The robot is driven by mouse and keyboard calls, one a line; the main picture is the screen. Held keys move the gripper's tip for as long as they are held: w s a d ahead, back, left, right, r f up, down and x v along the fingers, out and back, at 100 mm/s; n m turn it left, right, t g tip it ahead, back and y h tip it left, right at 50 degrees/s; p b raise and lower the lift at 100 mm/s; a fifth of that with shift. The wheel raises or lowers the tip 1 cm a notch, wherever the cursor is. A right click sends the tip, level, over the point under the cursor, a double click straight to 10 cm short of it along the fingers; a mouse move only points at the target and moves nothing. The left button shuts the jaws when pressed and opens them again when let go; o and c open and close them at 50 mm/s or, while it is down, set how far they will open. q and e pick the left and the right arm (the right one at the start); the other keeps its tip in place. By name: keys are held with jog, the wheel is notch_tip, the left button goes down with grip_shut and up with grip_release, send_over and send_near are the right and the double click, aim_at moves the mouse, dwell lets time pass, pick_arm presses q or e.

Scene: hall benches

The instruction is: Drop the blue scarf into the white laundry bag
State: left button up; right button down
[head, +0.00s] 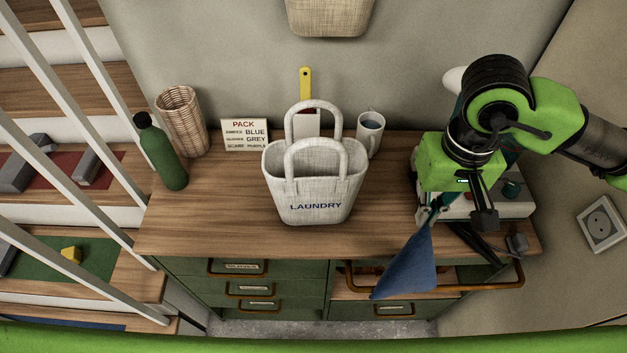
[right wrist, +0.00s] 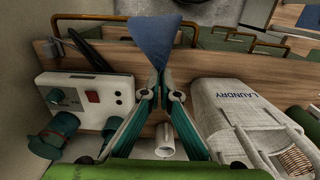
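The blue scarf (head: 405,270) hangs as a pointed cloth from my right gripper (head: 436,208), over the front edge of the bench top and the open drawer. In the right wrist view, the fingers (right wrist: 160,80) are closed on one end of the scarf (right wrist: 156,40). The white laundry bag (head: 313,205), marked LAUNDRY, stands upright on the bench to the left of the gripper, its two handles raised. It also shows at the right of the right wrist view (right wrist: 215,98). The scarf is apart from the bag. My left gripper is not in view.
A white mug (head: 370,138) stands behind the bag's right side. A sign (head: 244,135), wicker basket (head: 182,122) and green bottle (head: 161,155) stand to the left. A white device with knobs (right wrist: 85,105) sits beside my right gripper. The drawer (head: 470,287) below is open.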

notch_tip(320, 180, up, 45)
jog(key=p, duration=1.2)
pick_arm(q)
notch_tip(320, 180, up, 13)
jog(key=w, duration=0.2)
pick_arm(e)
jog(key=w+a, duration=0.6)
jog(key=a, duration=0.3)
jog(key=w+a, duration=0.6)
jog(key=a, duration=0.4)
jog(key=shift+w, duration=0.15)
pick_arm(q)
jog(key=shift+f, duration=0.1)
pick_arm(e)
jog(key=shift+w, duration=0.15)
dwell(1.1)
jog(key=shift+w+d, duration=0.25)
jog(key=shift+w, duration=0.55)
jog(key=shift+w+d, duration=0.25)
jog(key=shift+w, duration=0.5)
jog(key=shift+w+d, duration=0.25)
jog(key=shift+w, duration=0.55)
